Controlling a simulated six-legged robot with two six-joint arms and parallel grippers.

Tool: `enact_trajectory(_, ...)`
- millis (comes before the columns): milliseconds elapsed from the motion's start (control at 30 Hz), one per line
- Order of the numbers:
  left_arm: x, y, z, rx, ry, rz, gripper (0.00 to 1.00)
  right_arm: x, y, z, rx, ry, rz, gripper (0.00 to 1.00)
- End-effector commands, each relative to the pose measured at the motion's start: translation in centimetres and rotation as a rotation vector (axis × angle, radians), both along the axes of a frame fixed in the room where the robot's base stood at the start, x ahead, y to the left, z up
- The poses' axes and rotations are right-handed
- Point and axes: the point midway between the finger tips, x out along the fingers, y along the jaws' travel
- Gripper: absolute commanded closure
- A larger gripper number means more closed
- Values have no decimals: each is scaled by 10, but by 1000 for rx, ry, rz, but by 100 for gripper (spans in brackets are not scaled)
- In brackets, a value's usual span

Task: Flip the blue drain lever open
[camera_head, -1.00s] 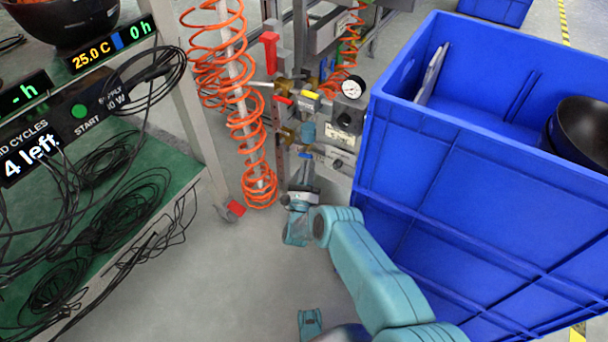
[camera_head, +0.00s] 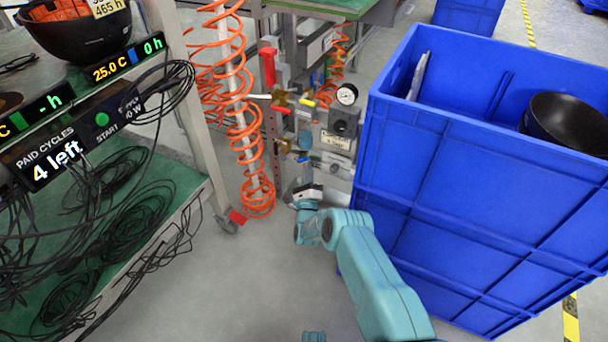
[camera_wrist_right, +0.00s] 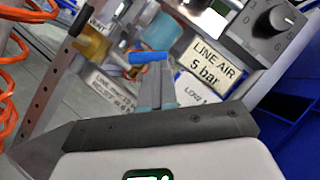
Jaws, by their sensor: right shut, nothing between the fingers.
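The blue drain lever (camera_wrist_right: 148,57) shows in the right wrist view as a small bright blue bar, just beyond my right fingertips. In the head view the lever (camera_head: 303,159) is a tiny blue patch low on the valve panel, above my right gripper. My right gripper (camera_wrist_right: 156,72) is shut with nothing between its fingers; its tips overlap the lever's lower edge in the picture, and I cannot tell whether they touch. In the head view the right gripper (camera_head: 303,188) is small at the foot of the panel.
A large blue crate (camera_head: 470,190) stands close right of my right arm. An orange coiled hose (camera_head: 250,150) hangs left of the panel. The LINE AIR label (camera_wrist_right: 215,62) and a knob (camera_wrist_right: 277,18) are right of the lever. A cable-strewn green-shelved rack (camera_head: 150,190) stands left.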

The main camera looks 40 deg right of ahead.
Motion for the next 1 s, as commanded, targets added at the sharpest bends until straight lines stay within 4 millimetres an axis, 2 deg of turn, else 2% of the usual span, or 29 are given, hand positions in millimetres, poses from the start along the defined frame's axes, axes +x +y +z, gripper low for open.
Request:
enact_trajectory(100, -1, -1, 9, -1, 2, -6, 74, 0, -6, 13, -28, 61, -3, 100)
enact_trajectory(500, -7, -7, 34, -6, 11, -28, 74, 5, -6, 30, -172, 407, -6, 100)
enact_trajectory(800, -8, -8, 38, -6, 14, -34, 74, 10, -3, 36, -255, 608, -10, 100)
enact_trajectory(1000, -8, -8, 38, -6, 14, -34, 74, 13, -1, 39, -260, 617, -13, 100)
